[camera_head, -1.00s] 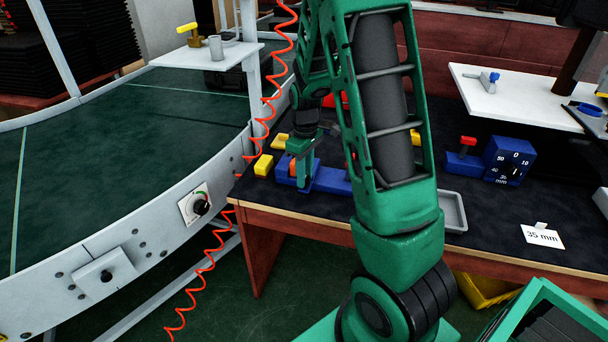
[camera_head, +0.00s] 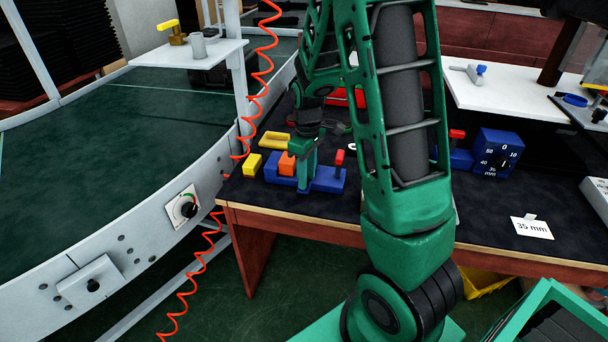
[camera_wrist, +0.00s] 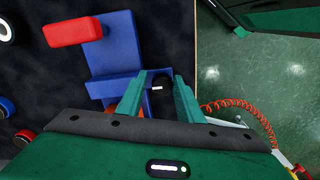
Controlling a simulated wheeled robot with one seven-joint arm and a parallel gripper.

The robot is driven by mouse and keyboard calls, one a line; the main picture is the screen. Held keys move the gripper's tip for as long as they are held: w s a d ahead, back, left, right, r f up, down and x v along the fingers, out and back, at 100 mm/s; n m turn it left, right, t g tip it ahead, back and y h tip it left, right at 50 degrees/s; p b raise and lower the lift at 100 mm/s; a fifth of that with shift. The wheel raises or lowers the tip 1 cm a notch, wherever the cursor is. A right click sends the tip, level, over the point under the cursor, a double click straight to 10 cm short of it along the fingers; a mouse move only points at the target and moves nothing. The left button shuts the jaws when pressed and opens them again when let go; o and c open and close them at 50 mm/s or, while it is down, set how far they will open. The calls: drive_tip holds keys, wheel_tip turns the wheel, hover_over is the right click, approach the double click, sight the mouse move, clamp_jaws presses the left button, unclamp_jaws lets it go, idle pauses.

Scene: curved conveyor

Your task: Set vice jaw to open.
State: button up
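The vice is a blue body (camera_head: 328,179) on the dark bench top, with an orange block (camera_head: 287,163) at its left and an upright red handle (camera_head: 340,159) at its right. My gripper (camera_head: 305,182) points down at the vice, between the orange block and the red handle. In the wrist view my gripper (camera_wrist: 162,82) is open, its green fingers apart, with the blue vice body (camera_wrist: 118,55) beyond and beside them. The red handle (camera_wrist: 75,29) is at upper left. Orange shows low beside the left finger. Contact with the vice cannot be told.
Yellow blocks (camera_head: 252,164) lie left of the vice. A blue dial box (camera_head: 497,153) and another red-handled blue piece (camera_head: 460,156) stand right. A "35 mm" card (camera_head: 532,227) lies near the front edge. The curved conveyor (camera_head: 150,220) and a red coiled hose (camera_head: 261,75) are left.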

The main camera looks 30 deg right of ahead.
drive_tip(key=shift+a, duration=0.15)
drive_tip(key=shift+w, duration=0.1)
drive_tip(key=shift+r, duration=0.25)
wheel_tip(320, 180, up, 10)
idle(0.3)
drive_tip(key=shift+r, duration=0.1)
idle(0.3)
drive_tip(key=s+r+m, duration=0.1)
drive_tip(key=s+m, duration=0.5)
drive_tip(key=s, duration=0.7)
drive_tip(key=s+r+m, duration=0.2)
drive_tip(key=s+m, duration=0.3)
drive_tip(key=s, duration=0.9)
drive_tip(key=shift+s+r+m, duration=0.3)
drive_tip(key=shift+m, duration=0.1)
